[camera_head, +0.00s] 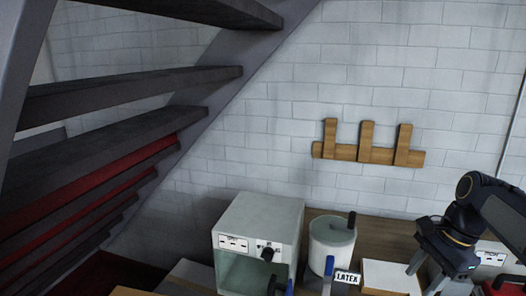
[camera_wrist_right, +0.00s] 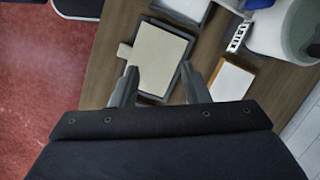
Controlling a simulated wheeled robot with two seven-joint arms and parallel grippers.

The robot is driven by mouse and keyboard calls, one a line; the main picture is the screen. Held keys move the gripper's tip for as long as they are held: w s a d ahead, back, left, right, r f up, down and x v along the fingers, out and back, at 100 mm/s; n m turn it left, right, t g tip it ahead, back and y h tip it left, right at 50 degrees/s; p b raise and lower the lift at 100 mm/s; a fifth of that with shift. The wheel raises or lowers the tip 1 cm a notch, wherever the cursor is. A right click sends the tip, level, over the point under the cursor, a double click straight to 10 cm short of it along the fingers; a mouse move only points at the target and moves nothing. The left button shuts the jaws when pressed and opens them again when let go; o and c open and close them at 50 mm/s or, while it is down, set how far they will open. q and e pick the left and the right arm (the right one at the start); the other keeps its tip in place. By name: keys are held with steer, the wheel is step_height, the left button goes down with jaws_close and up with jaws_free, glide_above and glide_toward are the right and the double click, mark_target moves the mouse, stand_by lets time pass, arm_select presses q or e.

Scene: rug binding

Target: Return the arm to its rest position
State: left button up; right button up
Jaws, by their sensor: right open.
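My right arm comes in at the right edge of the head view. My right gripper (camera_head: 425,276) points down over the right part of the wooden bench (camera_head: 388,232). In the right wrist view the gripper (camera_wrist_right: 160,70) is open. Its two fingers stand apart with nothing between them. Below them is a dark-rimmed tray (camera_wrist_right: 182,83) with a cream pad (camera_wrist_right: 158,58) in it; I cannot tell the gap in height. My left gripper is not in view.
A grey-white box machine (camera_head: 262,219), a white pot (camera_head: 330,240) and a LATEX label (camera_head: 347,277) are left of the gripper. A wooden rack (camera_head: 365,154) hangs on the brick wall. Dark stairs (camera_head: 120,140) rise at left. Red floor (camera_wrist_right: 45,90) borders the bench.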

steer(key=s+a+f+n+t, duration=0.1)
steer(key=s+a+f+n, duration=0.2)
steer(key=s, duration=0.3)
steer(key=s+a+f+n+t+b, duration=0.1)
steer(key=s+a+f+n+t, duration=0.1)
steer(key=s+a+f+n, duration=0.2)
steer(key=s+a+f+n+t+b, duration=0.1)
steer(key=s+a+f+n, duration=0.2)
steer(key=s, duration=0.7)
steer(key=a+n, duration=0.2)
steer(key=n, duration=0.2)
steer(key=shift+a+f+t+y, duration=0.2)
steer(key=shift+a+t+y, duration=0.1)
steer(key=shift+t, duration=0.1)
